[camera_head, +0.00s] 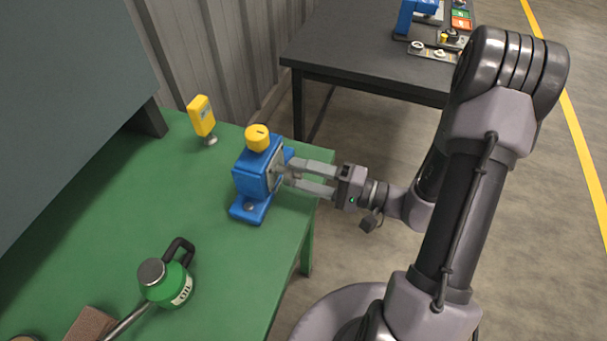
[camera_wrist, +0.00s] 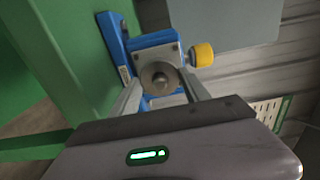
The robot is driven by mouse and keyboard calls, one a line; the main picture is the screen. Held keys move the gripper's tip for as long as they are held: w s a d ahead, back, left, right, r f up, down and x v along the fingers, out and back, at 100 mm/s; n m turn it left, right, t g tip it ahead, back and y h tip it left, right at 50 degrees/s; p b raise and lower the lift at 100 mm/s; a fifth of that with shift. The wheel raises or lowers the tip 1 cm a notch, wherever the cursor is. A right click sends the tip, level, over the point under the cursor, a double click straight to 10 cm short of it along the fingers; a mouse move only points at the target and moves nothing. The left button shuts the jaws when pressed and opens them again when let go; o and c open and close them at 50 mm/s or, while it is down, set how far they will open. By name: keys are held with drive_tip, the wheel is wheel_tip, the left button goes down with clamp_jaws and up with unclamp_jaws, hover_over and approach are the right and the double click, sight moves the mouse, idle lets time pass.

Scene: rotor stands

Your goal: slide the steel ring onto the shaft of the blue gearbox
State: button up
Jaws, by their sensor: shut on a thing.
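The blue gearbox (camera_head: 252,176) stands upright on the green bench near its right edge, with a yellow cap on top. In the wrist view the gearbox (camera_wrist: 151,41) shows its grey front plate. My gripper (camera_head: 287,173) reaches in from the right, its fingertips close to that face. In the wrist view my gripper (camera_wrist: 161,84) is shut on the steel ring (camera_wrist: 152,70), a round grey disc in front of the plate. A small round centre (camera_wrist: 161,78), apparently the shaft end, shows in the ring's middle. How far the ring is on the shaft cannot be told.
A yellow device (camera_head: 202,116) stands behind the gearbox, and a green oil can (camera_head: 168,283) stands nearer on the green bench (camera_head: 130,215). A dark table (camera_head: 350,45) with another blue unit (camera_head: 418,14) is at the back. A dark panel rises at left.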

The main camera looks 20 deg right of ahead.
drive_tip(key=shift+w+a, duration=0.1)
idle(0.6)
drive_tip(key=shift+b+x, duration=0.55)
drive_tip(key=shift+x, duration=0.4)
drive_tip(key=o, duration=1.8)
drive_tip(key=b+v, duration=0.1)
drive_tip(key=v, duration=0.8)
